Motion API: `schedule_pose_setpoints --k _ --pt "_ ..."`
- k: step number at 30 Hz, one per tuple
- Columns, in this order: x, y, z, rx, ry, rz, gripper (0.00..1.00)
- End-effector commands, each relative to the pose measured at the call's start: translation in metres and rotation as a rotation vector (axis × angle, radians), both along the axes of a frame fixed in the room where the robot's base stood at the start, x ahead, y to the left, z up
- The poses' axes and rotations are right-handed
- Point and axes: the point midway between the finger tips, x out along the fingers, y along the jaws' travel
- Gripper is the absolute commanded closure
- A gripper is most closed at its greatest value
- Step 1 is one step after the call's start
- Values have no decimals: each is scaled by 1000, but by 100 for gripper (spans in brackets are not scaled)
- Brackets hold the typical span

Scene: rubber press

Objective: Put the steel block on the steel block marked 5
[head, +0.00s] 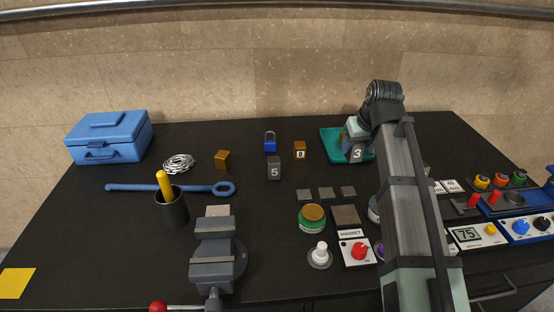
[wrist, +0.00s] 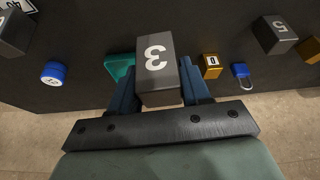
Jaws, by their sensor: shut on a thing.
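The steel block marked 3 (head: 356,152) is dark grey with a white number. It fills the middle of the wrist view (wrist: 156,62), between the two blue fingers of my gripper (wrist: 158,88). My gripper (head: 354,135) is shut on it, at the teal tray (head: 331,157). I cannot tell whether the block touches the tray. The steel block marked 5 (head: 274,171) stands on the black table, left of the tray, with its top bare. It also shows at the upper right of the wrist view (wrist: 279,32).
A brass block marked 0 (head: 300,149) and a blue padlock (head: 270,142) stand close behind the 5 block. Another brass block (head: 222,159) is left of it. A vise (head: 217,260) stands front left.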

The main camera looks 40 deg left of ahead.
Motion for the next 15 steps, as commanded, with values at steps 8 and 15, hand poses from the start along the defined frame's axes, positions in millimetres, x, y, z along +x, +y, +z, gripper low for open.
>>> schedule_pose_setpoints --k 8,15 --pt "-51 77 17 11 -13 121 100" --pt "-93 141 37 21 -23 220 100"
